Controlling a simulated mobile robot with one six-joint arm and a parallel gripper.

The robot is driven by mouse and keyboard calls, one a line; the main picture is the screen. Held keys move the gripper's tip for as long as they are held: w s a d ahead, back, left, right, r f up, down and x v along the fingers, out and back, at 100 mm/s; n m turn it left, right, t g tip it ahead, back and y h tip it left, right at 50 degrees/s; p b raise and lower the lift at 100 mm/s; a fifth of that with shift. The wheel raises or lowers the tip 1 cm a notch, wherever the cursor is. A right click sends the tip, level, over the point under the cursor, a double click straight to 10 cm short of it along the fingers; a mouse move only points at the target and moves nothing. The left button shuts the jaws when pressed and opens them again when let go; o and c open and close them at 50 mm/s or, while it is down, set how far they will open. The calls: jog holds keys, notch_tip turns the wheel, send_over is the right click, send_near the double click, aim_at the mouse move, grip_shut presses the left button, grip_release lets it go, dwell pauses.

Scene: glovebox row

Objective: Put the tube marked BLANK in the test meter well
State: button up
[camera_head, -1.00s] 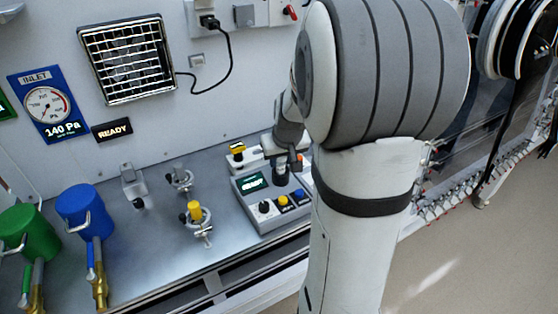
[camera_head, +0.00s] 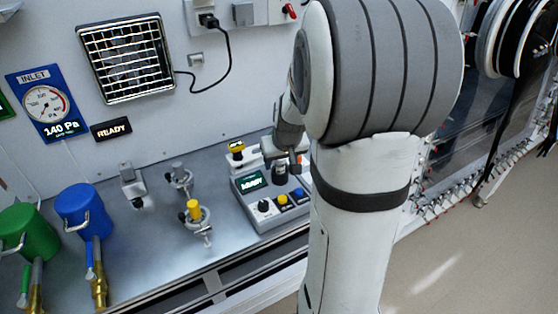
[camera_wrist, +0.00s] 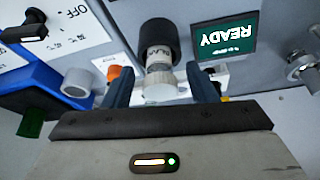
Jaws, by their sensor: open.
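The tube marked BLANK (camera_wrist: 160,61) stands with its lower end in the black well (camera_wrist: 158,36) of the test meter. Its pale cap (camera_wrist: 160,86) points toward my gripper, and part of the label shows. My gripper (camera_wrist: 162,92) is open, with one finger on each side of the cap and apart from it. The meter's green screen (camera_wrist: 227,40) reads READY. In the head view the test meter (camera_head: 263,209) sits on the bench, with my gripper (camera_head: 284,158) just above its well; the tube is hard to make out there.
An orange cap (camera_wrist: 118,75) shows beside one finger. A clamp with a yellow knob (camera_head: 194,211) stands left of the meter. Blue (camera_head: 82,211) and green canisters are farther left.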

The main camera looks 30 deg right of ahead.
jog(key=d+v, duration=0.1)
jog(key=v, duration=1.1)
jog(key=s+a+f+n+g, duration=0.1)
jog(key=s+a+f, duration=0.1)
jog(key=s+a, duration=0.5)
jog(key=s+a+f, duration=0.3)
jog(key=s+a, duration=0.4)
jog(key=shift+s+a+n+g+y+b, duration=0.15)
jog(key=shift+a+n+g+y+b, duration=0.15)
jog(key=shift+n+g+y+b, duration=0.15)
